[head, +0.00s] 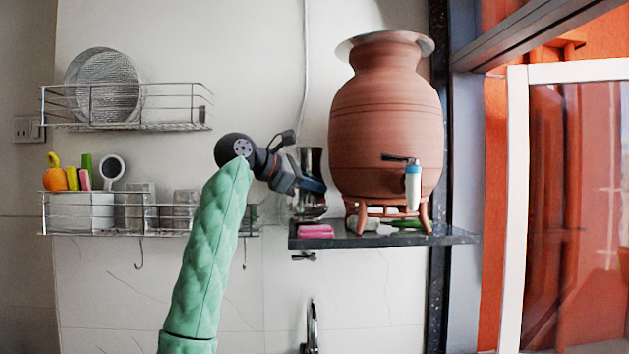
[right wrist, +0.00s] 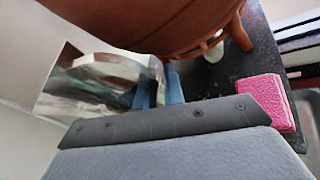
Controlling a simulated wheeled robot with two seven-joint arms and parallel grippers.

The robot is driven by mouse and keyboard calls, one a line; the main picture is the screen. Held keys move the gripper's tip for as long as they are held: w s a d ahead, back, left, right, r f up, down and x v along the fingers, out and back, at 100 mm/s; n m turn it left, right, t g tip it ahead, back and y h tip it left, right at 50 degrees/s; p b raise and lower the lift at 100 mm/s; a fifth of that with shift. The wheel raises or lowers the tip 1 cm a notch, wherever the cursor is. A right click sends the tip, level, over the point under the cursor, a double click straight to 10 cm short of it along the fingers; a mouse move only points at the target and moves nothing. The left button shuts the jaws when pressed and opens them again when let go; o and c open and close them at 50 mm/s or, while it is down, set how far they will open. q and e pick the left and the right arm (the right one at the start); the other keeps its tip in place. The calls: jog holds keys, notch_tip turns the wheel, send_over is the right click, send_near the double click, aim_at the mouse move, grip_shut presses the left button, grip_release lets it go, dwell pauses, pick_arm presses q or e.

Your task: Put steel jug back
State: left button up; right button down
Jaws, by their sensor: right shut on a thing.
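The steel jug (head: 312,160) is a shiny metal vessel at the left end of the dark stone shelf (head: 455,236), just left of the clay waterpot (head: 385,115). It looks upright in the head view; I cannot tell whether its base touches the shelf. My right gripper (head: 312,186) comes in from the left and is shut on the jug at mid height. In the right wrist view, the jug (right wrist: 95,82) lies by the blue fingertips (right wrist: 158,92), with the pot (right wrist: 165,25) behind it. My left gripper is not in view.
A pink sponge (head: 315,230) lies at the shelf's front left, close to the jug. The pot stands on a clay stand (head: 362,214) and has a tap (head: 412,185). Two wire racks (head: 175,125) with dishes hang at left. A window frame (head: 515,200) is at right.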

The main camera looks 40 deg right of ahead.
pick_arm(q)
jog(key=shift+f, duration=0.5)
pick_arm(e)
jog(key=shift+d, duration=0.1)
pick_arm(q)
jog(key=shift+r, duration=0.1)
pick_arm(e)
jog(key=shift+f, duration=0.1)
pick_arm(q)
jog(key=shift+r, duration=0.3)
pick_arm(e)
jog(key=shift+f, duration=0.1)
jog(key=c, duration=1.5)
grip_release()
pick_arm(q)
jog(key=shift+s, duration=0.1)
